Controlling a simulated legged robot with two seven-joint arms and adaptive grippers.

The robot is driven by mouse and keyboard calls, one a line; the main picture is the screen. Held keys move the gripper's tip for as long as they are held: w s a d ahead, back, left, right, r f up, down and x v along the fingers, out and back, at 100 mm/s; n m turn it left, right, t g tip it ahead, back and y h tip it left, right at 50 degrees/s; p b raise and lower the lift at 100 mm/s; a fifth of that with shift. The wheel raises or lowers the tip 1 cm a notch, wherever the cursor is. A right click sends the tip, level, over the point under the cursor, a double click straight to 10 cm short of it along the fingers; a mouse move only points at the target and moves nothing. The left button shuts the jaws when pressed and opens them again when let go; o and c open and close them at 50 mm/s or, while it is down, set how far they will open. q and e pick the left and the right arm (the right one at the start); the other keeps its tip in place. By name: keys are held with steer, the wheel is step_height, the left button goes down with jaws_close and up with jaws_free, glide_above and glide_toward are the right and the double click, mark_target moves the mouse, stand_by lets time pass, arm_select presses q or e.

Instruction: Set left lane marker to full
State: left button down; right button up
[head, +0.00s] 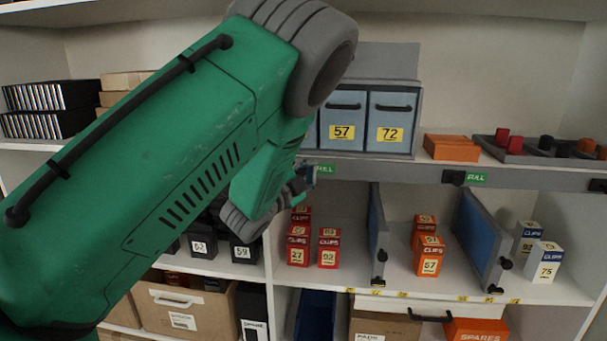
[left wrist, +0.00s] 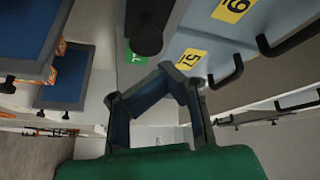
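My left gripper (head: 303,180) is at the shelf rail, by the left green label (head: 326,170), whose start is covered. In the left wrist view my left gripper (left wrist: 168,70) has its fingertips together, with nothing seen between them. The left lane marker is a black knob (left wrist: 147,40) just beyond the fingertips, apparently apart from them. Part of its green label (left wrist: 137,58) shows beside it. In the head view this marker is hidden behind my arm. The middle marker (head: 454,177) stands left of a green FULL label (head: 477,177). My right gripper is not in view.
Blue-grey drawers 57 (head: 342,116) and 72 (head: 391,118) with black handles stand above the rail. Below it, blue dividers (head: 377,225) separate lanes of clips boxes (head: 328,247). An orange box (head: 452,148) lies right of the drawers. My green arm covers the left side.

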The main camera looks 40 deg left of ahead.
arm_select(q)
steer(key=shift+s+d+b, duration=0.65)
steer(key=shift+s+d, duration=0.9)
steer(key=shift+s, duration=3.55)
steer(key=s+d+f+n+g, duration=0.1)
steer(key=s+f+n+g, duration=0.15)
steer(key=f, duration=0.65)
steer(key=s+d+f+n+g+y, duration=0.1)
steer(key=s+d+f+n+g, duration=0.2)
steer(key=f, duration=0.6)
steer(key=s+f+n+g, duration=0.2)
steer(key=s+f+g, duration=0.15)
steer(key=f, duration=0.65)
steer(key=s+d+f+n+g, duration=0.1)
steer(key=s+d+f+g, duration=0.2)
steer(key=s, duration=0.3)
steer(key=s+d+f+n+g+h, duration=0.1)
steer(key=s+d+f+g, duration=0.2)
steer(key=s, duration=0.4)
steer(key=s+d+f+n+g+h, duration=0.1)
steer(key=s+d+f+n+g, duration=0.1)
steer(key=s+d+f+g, duration=0.2)
steer(key=s+f, duration=0.2)
steer(key=s, duration=0.1)
steer(key=shift+d+f, duration=0.2)
steer(key=shift+d, duration=0.1)
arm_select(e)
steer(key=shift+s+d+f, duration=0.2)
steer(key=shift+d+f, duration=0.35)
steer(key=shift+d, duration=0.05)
